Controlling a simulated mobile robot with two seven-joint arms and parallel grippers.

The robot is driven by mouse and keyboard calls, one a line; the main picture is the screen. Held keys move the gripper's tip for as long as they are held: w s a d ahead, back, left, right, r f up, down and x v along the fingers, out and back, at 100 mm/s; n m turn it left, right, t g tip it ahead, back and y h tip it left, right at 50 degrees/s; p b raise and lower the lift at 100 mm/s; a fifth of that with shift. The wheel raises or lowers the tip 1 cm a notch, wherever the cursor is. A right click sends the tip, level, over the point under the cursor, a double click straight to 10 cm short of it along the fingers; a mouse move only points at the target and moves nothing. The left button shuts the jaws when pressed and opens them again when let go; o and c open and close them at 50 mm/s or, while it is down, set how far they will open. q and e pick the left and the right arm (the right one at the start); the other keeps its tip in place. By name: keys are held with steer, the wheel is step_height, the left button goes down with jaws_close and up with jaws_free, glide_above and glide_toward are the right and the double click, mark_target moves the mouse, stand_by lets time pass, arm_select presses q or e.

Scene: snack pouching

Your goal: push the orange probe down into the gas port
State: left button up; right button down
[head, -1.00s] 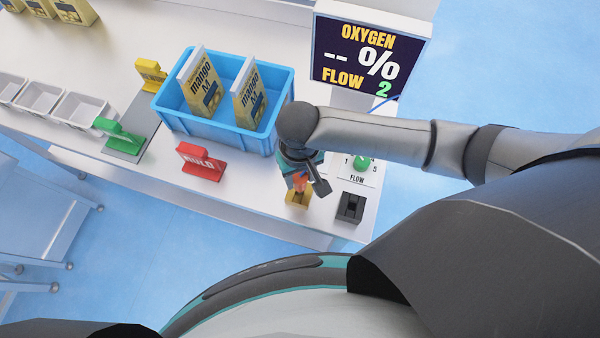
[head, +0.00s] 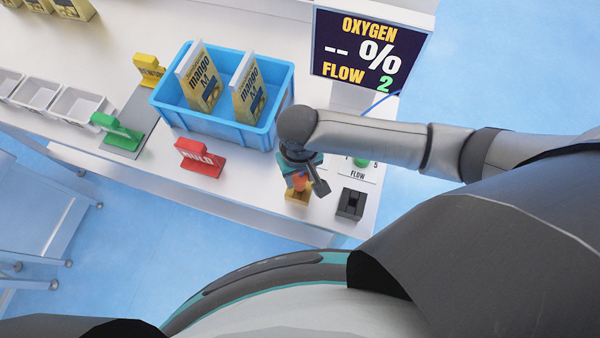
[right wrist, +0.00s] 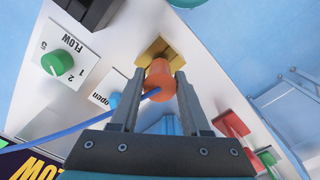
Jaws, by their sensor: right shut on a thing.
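My right gripper (right wrist: 158,100) is shut on the orange probe (right wrist: 160,82), with one finger on each side of it. The blue tube runs from the probe to the left in the right wrist view. The probe's tip is over the brass gas port (right wrist: 156,50); how deep it sits in the port I cannot tell. In the head view, the right gripper (head: 304,182) hides most of the probe, and the port (head: 298,198) shows just below it at the table's front edge. My left gripper is not in view.
A black block (head: 350,204) stands right of the port. The green flow knob (head: 362,162) is behind it. A blue bin (head: 215,124) with two mango pouches, a red MOLD stamp (head: 198,158) and a green-handled tool (head: 115,132) stand left. The oxygen display (head: 370,50) reads "-- %".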

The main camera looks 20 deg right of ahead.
steer(key=shift+c, duration=1.5)
jaws_free()
step_height(320, 180, up, 15)
steer(key=p, duration=0.1)
steer(key=shift+r+p, duration=0.15)
steer(key=shift+p, duration=0.25)
steer(key=shift+s, duration=0.1)
